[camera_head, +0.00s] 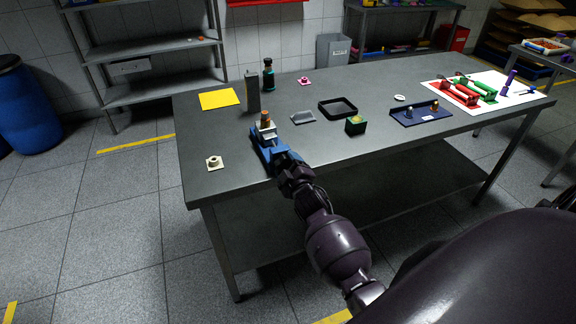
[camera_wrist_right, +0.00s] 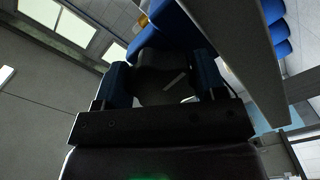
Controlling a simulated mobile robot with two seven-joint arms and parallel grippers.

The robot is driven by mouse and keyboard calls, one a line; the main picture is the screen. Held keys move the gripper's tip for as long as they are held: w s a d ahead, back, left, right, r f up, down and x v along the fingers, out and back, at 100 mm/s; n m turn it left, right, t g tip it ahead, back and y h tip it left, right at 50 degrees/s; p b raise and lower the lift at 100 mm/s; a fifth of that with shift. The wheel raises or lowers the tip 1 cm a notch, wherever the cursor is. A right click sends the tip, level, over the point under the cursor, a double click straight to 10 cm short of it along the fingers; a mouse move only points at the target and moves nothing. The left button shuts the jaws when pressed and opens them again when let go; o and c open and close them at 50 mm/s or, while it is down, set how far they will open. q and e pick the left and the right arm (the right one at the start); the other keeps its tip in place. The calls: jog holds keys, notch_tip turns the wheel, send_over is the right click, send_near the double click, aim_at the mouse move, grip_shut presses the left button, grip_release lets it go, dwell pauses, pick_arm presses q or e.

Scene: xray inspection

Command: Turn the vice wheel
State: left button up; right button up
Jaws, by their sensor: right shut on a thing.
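A blue vice (camera_head: 262,148) stands near the front edge of the steel table, with a pale block with an orange-brown top (camera_head: 265,122) at its jaws. My right gripper (camera_head: 287,170) reaches the vice's near end from below and covers the wheel in the head view. In the right wrist view, a dark rounded part, apparently the vice wheel (camera_wrist_right: 163,72), sits between the two fingers of this gripper, which is shut on it. The blue vice body (camera_wrist_right: 175,25) shows beyond it. My left gripper is not in view.
The steel table (camera_head: 225,150) also bears a yellow sheet (camera_head: 219,98), a grey upright block (camera_head: 252,95), a black tray (camera_head: 348,103), a dark box (camera_head: 355,125), a small pale flanged part (camera_head: 214,163) and a blue tray (camera_head: 424,115). Its front left is mostly clear.

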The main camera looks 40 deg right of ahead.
dwell(0.4)
jog(key=o, duration=0.9)
jog(key=shift+a+f, duration=0.1)
